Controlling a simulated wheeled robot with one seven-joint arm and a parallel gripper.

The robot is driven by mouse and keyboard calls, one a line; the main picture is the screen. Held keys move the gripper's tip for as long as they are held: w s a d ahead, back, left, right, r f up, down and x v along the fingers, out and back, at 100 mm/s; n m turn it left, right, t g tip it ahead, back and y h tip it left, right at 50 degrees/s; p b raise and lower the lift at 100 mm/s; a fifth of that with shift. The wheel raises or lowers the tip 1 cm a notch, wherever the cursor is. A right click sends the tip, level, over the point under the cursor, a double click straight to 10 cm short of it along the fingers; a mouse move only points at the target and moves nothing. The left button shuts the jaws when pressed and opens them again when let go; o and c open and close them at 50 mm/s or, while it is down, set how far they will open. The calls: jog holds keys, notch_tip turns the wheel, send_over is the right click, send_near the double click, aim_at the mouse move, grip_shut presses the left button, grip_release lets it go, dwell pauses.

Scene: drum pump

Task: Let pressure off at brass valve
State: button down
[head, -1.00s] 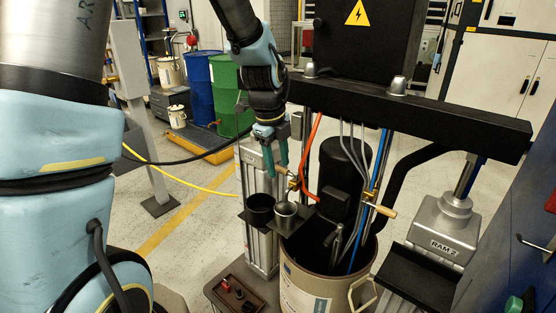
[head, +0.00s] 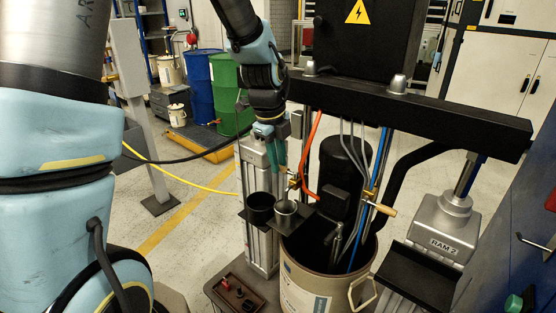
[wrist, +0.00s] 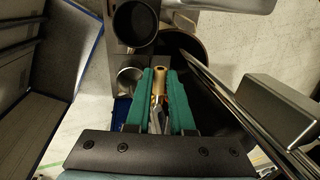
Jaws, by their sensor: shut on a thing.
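My gripper (head: 278,170) comes down from above, just left of the valve. The handle's far side and the valve body are partly hidden by the fingers.
Two cups, one dark (head: 260,207) and one metal (head: 285,213), stand on a bracket just below my gripper. The beige drum (head: 312,285) holds a black pump (head: 338,180). Another tan-handled valve (head: 381,210) is to the right. A black crossbeam (head: 430,115) spans above.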

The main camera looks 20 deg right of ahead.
jog(key=shift+s, duration=0.1)
jog(key=s+a+n+t+y+b, duration=0.1)
jog(key=s+n+y+b, duration=0.2)
jog(key=n, duration=1.5)
jog(key=shift+s+a+b, duration=0.15)
jog(key=shift+s+b, duration=0.9)
jog(key=shift+s, duration=0.95)
jog(key=c, duration=0.8)
grip_release()
jog(key=shift+r, duration=0.1)
